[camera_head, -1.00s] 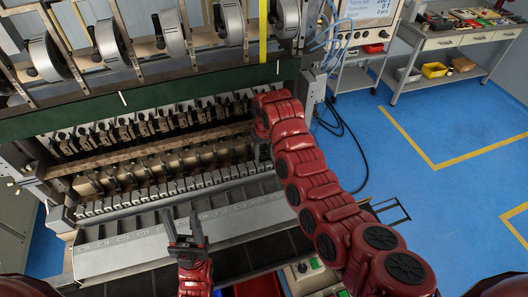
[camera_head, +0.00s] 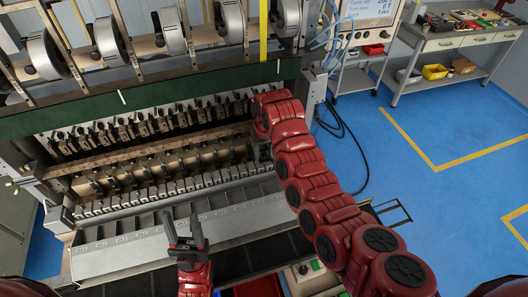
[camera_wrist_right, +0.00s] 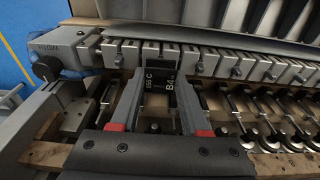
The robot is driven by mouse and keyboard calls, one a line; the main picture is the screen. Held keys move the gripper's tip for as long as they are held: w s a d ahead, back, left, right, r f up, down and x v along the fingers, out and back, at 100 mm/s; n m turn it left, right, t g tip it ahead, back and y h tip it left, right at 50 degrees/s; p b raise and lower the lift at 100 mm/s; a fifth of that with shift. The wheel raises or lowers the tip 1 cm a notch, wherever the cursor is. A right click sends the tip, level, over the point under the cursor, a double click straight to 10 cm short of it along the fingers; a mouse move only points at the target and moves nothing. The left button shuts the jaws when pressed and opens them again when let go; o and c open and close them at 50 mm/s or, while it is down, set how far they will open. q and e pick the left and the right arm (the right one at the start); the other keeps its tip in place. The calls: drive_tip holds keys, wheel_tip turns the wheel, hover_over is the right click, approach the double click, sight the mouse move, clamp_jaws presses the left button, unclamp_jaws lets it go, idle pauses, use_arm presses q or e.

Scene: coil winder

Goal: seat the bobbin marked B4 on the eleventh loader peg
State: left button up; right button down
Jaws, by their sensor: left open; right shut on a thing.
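A dark bobbin (camera_wrist_right: 160,88) with white lettering, including "B4", sits between the fingers of my right gripper (camera_wrist_right: 160,105) in the right wrist view. The gripper is shut on it near the grey slotted rail. In the head view my right gripper (camera_head: 262,150) is at the right end of the loader, mostly hidden behind my red arm, and the bobbin cannot be made out. The loader pegs (camera_head: 150,170) run in a row to its left. Whether the bobbin touches a peg is hidden. My left gripper (camera_head: 184,228) is open and empty above the grey front tray.
The grey slotted rail (camera_wrist_right: 225,55) runs just beyond the bobbin. Large wire spools (camera_head: 170,32) stand above the dark green beam (camera_head: 150,95). Cables and a screen cart (camera_head: 362,75) stand at the right. The blue floor beyond is clear.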

drive_tip(key=shift+f+b, duration=0.55)
drive_tip(key=shift+f, duration=0.4)
drive_tip(key=shift+c, duration=1.5)
unclamp_jaws()
drive_tip(key=shift+w+r, duration=0.1)
drive_tip(key=shift+r, duration=0.25)
wheel_tip(320, 180, up, 2)
drive_tip(key=shift+r+b, duration=0.2)
drive_tip(key=shift+b, duration=0.4)
drive_tip(key=shift+s+a+r+p, duration=0.1)
drive_tip(key=shift+s+r+p, duration=0.3)
drive_tip(key=shift+p, duration=0.15)
drive_tip(key=s+r+p, duration=0.1)
drive_tip(key=s+p, duration=0.2)
drive_tip(key=s, duration=1.2)
drive_tip(key=shift+s, duration=0.15)
